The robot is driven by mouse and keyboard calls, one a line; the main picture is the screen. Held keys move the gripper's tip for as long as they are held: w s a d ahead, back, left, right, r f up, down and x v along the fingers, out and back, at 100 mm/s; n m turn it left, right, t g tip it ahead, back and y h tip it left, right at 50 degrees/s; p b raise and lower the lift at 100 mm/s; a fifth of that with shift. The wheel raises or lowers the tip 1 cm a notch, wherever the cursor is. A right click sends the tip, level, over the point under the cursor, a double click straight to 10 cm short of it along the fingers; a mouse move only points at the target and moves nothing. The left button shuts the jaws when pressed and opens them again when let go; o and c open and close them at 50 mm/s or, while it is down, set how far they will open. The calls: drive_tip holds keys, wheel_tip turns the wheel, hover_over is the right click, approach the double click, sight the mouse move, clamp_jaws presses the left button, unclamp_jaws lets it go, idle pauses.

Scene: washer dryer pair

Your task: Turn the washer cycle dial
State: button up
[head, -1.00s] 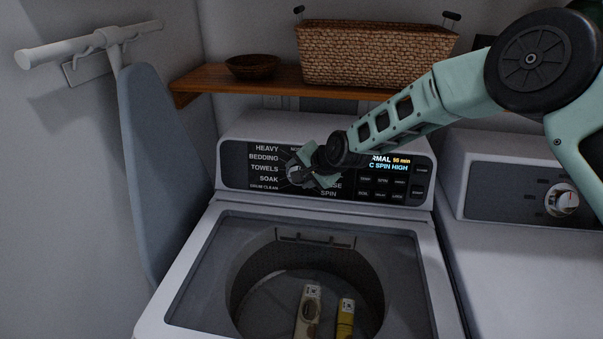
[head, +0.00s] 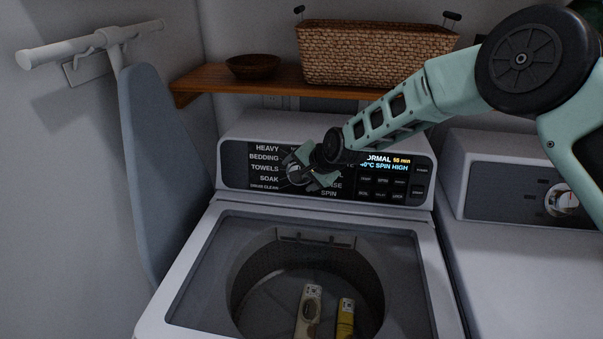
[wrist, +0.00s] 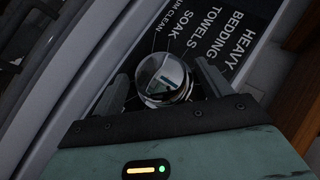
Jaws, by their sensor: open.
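The washer cycle dial (wrist: 162,80) is a round chrome knob with a flat grip bar across its face. In the wrist view it sits between the two fingers of my gripper (wrist: 161,88), with a small gap visible on each side. My gripper is open around or just in front of the dial; I cannot tell its exact depth. In the head view the dial (head: 295,173) is partly hidden by my gripper (head: 298,168). The washer's control panel (head: 262,168) carries labels HEAVY, BEDDING, TOWELS, SOAK and DRUM CLEAN.
The washer's lid is up and its drum (head: 265,290) holds two bottle-like items (head: 345,318). A wooden shelf (head: 210,80) with a wicker basket (head: 375,52) and a bowl (head: 253,66) is above. A dryer (head: 490,260) stands right; an ironing board (head: 165,160) left.

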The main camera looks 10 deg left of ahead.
drive_tip(key=b+v, duration=0.5)
drive_tip(key=v, duration=1.2)
drive_tip(key=shift+s+d+r, duration=0.1)
drive_tip(key=shift+d, duration=0.05)
drive_tip(key=s+d+f+n+g+h, duration=0.1)
drive_tip(key=s+d+n, duration=0.3)
drive_tip(key=s, duration=0.7)
drive_tip(key=s+d+f+n+g+h, duration=0.2)
drive_tip(key=s+d, duration=0.4)
drive_tip(key=s, duration=0.5)
drive_tip(key=s+d+f+n+g+h, duration=0.2)
drive_tip(key=s+d+n, duration=0.4)
drive_tip(key=s, duration=0.6)
drive_tip(key=shift+n+g+h, duration=0.3)
drive_tip(key=shift+g+h, duration=0.2)
drive_tip(key=shift+s, duration=0.1)
